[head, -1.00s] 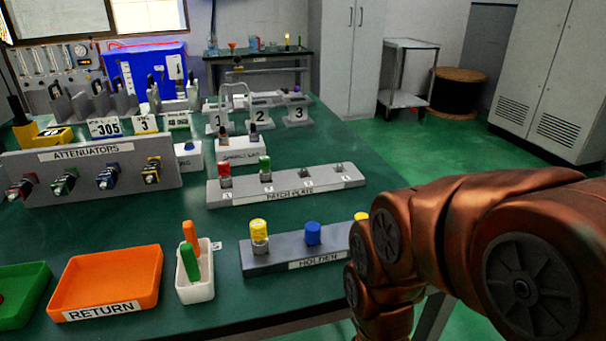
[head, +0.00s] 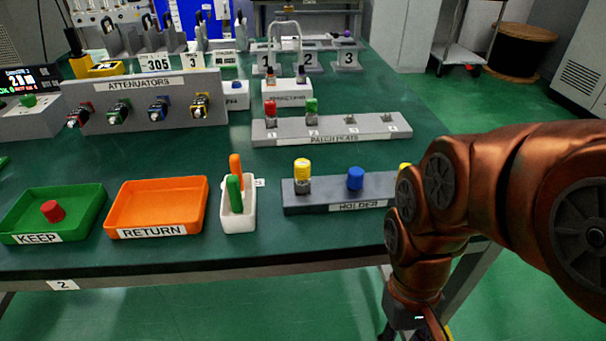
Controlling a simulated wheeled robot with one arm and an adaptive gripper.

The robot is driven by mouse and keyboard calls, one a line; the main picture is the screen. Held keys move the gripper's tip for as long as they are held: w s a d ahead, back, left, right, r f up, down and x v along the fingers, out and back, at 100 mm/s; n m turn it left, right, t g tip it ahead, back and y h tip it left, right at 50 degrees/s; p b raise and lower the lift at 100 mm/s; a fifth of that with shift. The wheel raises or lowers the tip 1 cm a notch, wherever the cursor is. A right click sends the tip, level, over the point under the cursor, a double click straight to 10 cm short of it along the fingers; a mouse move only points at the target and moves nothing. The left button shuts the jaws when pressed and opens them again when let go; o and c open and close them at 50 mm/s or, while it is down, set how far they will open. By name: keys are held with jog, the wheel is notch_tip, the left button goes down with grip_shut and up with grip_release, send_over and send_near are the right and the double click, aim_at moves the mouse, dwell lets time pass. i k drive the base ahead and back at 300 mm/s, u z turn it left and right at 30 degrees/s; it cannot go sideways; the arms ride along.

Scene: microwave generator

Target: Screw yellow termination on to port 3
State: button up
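A yellow termination (head: 302,168) stands upright on the left of the grey holder (head: 325,203), with a silver lower part. A blue cap (head: 355,178) sits in the holder's middle. Another yellow piece (head: 404,168) at its right end is mostly hidden by my arm. The patch plate (head: 290,138) lies behind, with a red cap (head: 270,110) on its first port and a green cap (head: 311,107) on its second. The third port (head: 350,120) and the one right of it look bare.
A green KEEP tray (head: 85,205) holds a red piece (head: 52,211). Beside it are an empty orange RETURN tray (head: 160,203) and a white cup (head: 238,217) with orange and green sticks. The attenuators panel (head: 140,90) stands behind. Bare table lies between holder and patch plate.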

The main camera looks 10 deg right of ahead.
aim_at(302, 165)
jog(key=u, duration=0.55)
jog(key=k, duration=1.3)
jog(key=u, duration=0.95)
jog(key=i, duration=1.15)
jog(key=z, duration=0.75)
